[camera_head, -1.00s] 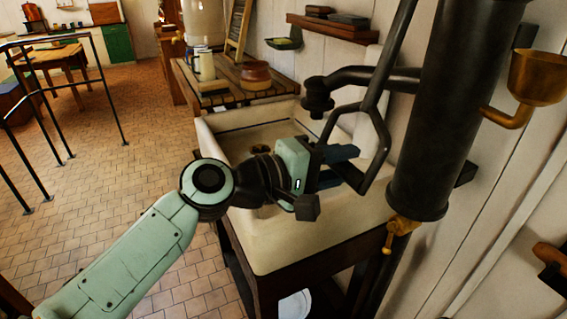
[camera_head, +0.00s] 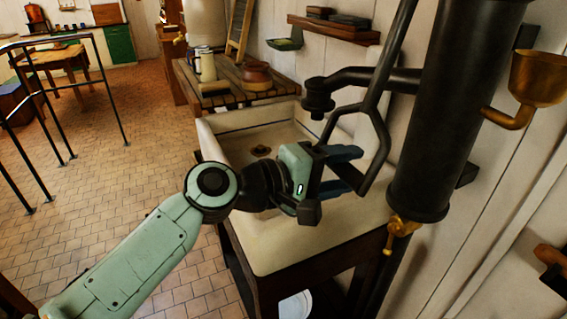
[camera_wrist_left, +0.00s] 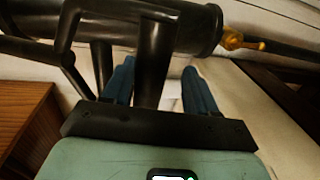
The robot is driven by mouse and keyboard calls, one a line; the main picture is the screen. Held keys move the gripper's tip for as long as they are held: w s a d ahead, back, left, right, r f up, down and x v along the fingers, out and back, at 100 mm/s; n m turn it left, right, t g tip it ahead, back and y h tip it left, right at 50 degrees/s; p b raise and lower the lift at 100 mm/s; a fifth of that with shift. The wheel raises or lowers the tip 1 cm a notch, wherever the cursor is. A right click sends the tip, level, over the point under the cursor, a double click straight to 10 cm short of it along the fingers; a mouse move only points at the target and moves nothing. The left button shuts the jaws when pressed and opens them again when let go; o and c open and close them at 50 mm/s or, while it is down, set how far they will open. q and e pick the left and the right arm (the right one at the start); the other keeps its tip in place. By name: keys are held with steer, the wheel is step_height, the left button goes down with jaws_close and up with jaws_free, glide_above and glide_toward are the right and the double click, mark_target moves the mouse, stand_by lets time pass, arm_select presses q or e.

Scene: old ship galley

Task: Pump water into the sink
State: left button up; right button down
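The black pump (camera_head: 445,110) stands upright against the wall at right, with its spout (camera_head: 345,78) over the cream sink (camera_head: 290,245). The dark pump handle (camera_head: 384,130) hangs down beside the pump, its lower end by my left gripper. My left gripper (camera_head: 350,170) is above the sink, its blue fingers apart and pointing right at the handle. In the left wrist view the handle bar (camera_wrist_left: 154,60) shows between the spread fingers of the gripper (camera_wrist_left: 159,68), with a gap on the right side. Contact cannot be told. My right gripper is out of view.
A slatted table (camera_head: 225,95) with a brown pot (camera_head: 256,76) and pale mugs stands behind the sink. A brass funnel (camera_head: 535,75) and brass tap (camera_head: 401,228) stick out from the pump. A black railing (camera_head: 100,85) is at left. The tiled floor between is clear.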

arm_select(q)
steer(key=shift+o, duration=0.3)
steer(key=shift+w, duration=0.1)
steer(key=shift+a+r, duration=0.1)
steer(key=shift+a, duration=0.1)
steer(key=b+v, duration=0.3)
steer(key=v, duration=0.6)
steer(key=shift+a, duration=0.25)
steer(key=shift+s, duration=0.2)
